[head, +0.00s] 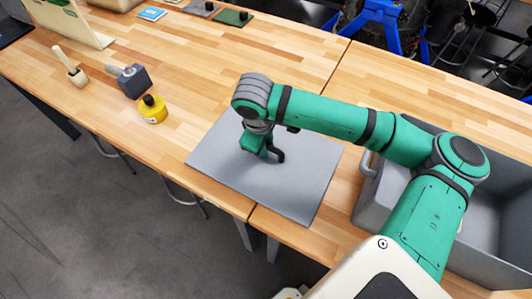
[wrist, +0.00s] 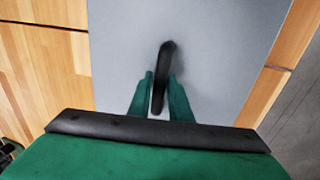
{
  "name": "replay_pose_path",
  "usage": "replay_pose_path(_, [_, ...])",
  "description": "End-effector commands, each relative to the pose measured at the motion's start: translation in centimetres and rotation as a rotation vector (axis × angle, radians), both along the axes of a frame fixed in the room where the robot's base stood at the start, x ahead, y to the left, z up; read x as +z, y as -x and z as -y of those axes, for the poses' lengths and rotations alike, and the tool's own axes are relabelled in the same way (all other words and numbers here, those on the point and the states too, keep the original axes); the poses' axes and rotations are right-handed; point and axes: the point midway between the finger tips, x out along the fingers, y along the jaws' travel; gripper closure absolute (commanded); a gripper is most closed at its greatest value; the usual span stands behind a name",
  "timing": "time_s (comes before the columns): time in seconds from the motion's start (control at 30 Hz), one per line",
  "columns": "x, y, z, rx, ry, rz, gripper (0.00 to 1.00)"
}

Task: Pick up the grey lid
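The grey lid (head: 215,162) is a flat rectangular panel with a black curved handle. It appears to lie flat on the wooden table, left of a grey bin. My gripper (head: 266,152) points down at the middle of the lid, at the handle. In the wrist view, the two green fingers (wrist: 161,88) stand close on either side of the black handle (wrist: 166,58) and look shut on it. The lid (wrist: 220,50) fills the middle of that view. My arm hides part of the lid's far edge in the head view.
The grey bin (head: 368,208) stands at the right, close to the lid. A yellow round object (head: 152,112), a dark block (head: 134,82) and a wooden tool (head: 76,76) are on the left of the table. The wood between them and the lid is clear.

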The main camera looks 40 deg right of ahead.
Motion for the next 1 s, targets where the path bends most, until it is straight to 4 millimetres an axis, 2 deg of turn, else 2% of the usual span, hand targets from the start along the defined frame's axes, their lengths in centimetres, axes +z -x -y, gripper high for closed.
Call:
replay_pose_path(0.2, [-0.1, 0.0, 0.0, 0.0, 0.0, 0.0, 0.82])
replay_pose_path(0.3, [-0.1, 0.0, 0.0, 0.0, 0.0, 0.0, 1.0])
replay_pose_path(0.77, [0.4, 0.0, 0.1, -0.001, 0.001, 0.001, 1.0])
replay_pose_path(0.87, [1.2, -0.1, 0.0, 0.0, 0.001, 0.002, 1.0])
replay_pose_path(1.0, [3.3, -0.1, 0.0, 0.001, 0.002, 0.003, 1.0])
